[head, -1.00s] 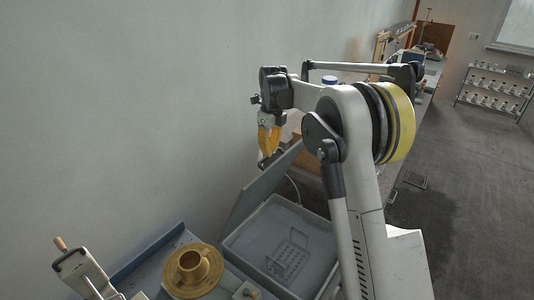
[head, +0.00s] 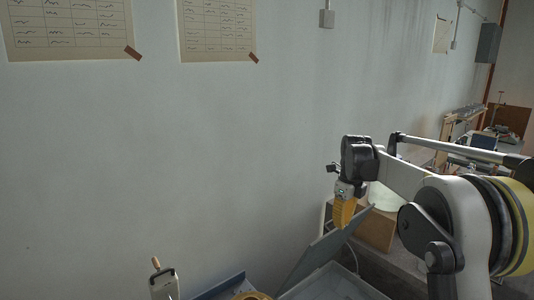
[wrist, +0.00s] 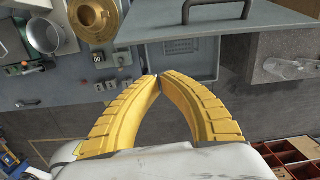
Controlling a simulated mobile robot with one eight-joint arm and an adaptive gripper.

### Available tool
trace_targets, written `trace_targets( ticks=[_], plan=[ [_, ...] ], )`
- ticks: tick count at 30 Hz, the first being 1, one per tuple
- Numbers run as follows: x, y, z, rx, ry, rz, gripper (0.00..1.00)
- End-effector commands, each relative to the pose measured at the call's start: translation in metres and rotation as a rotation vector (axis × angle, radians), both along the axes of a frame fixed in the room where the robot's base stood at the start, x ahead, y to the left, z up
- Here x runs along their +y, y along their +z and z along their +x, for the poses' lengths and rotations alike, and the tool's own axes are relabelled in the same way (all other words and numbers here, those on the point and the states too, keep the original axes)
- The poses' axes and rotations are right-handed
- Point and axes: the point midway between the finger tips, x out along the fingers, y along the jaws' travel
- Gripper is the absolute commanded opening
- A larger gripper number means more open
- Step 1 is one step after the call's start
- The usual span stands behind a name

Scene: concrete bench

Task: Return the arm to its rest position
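My arm (head: 455,215) stands at the right of the head view, bent over the bench. My gripper (head: 343,215) hangs down with its yellow fingers beside the top of a raised grey lid. In the wrist view my gripper (wrist: 160,77) has its two yellow fingertips together, with nothing between them. Its tips hide part of the grey case below.
The open grey case's lid (head: 328,245) rises close to my gripper; it also spans the top of the wrist view (wrist: 220,20). A cardboard box (head: 376,232) stands behind. A glass (wrist: 288,68) lies right. The wall (head: 180,150) fills the left.

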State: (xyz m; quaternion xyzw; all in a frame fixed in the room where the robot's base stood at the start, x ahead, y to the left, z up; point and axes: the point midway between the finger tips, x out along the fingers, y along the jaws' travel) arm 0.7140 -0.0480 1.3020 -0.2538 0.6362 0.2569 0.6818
Motion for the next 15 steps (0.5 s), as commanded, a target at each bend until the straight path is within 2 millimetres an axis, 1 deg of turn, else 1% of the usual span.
trace_targets(
  ticks=[1, 5, 10, 14, 15],
  plan=[
    [0.002, -0.003, -0.007, -0.012, 0.043, -0.004, 0.0],
    [0.005, 0.001, -0.022, -0.045, 0.171, -0.019, 0.0],
    [0.011, 0.005, -0.048, -0.095, 0.363, -0.048, 0.0],
    [0.016, 0.003, -0.078, -0.141, 0.556, -0.085, 0.0],
    [0.019, 0.001, -0.09, -0.16, 0.631, -0.102, 0.0]
  ],
)
